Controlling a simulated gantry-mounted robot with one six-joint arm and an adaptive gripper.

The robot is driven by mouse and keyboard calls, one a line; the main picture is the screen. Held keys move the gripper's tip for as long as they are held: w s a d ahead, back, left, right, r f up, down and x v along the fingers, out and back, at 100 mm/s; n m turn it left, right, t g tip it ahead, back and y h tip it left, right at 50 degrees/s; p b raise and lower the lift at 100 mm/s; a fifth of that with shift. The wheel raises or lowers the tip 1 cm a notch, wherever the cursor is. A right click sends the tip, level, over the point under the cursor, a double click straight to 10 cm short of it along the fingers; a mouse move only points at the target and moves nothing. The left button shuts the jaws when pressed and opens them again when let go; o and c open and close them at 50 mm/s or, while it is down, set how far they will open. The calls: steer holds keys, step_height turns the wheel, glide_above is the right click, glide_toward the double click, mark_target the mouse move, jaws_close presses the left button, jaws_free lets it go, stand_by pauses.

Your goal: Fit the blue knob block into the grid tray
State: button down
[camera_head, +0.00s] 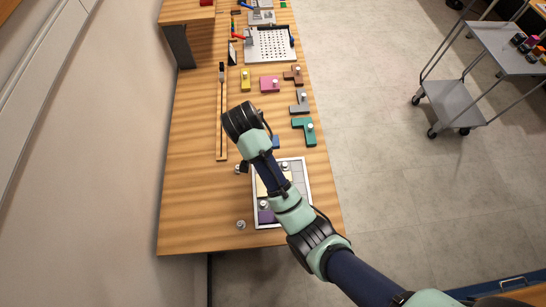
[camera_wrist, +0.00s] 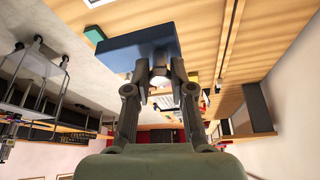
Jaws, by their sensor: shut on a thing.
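The blue knob block (camera_wrist: 135,48) is a flat slab in the wrist view. My gripper (camera_wrist: 162,74) is shut on its pale knob and holds it. In the head view a small part of the blue block (camera_head: 276,142) shows beside my arm, just beyond the tray's far edge; my arm hides the fingers there. The grid tray (camera_head: 308,184) lies near the table's near end, with a pale rim. A cream block (camera_head: 262,187) and a purple block (camera_head: 265,216) sit in it. Grey cells show at its right, and my arm covers part of it.
Green (camera_head: 304,131), grey (camera_head: 299,108), brown (camera_head: 292,76), pink (camera_head: 269,85) and yellow (camera_head: 245,80) knob blocks lie farther up the table. A long wooden strip (camera_head: 219,125) lies left of my arm. A small round metal piece (camera_head: 240,224) is left of the tray.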

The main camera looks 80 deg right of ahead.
steer(key=shift+s+a, duration=0.1)
steer(key=shift+a, duration=0.1)
steer(key=shift+d, duration=0.1)
steer(key=shift+d+f+b, duration=0.15)
steer(key=shift+f+b, duration=0.75)
steer(key=shift+f, duration=9.05)
steer(key=shift+f, duration=0.25)
steer(key=c, duration=1)
jaws_free()
steer(key=shift+r, duration=0.1)
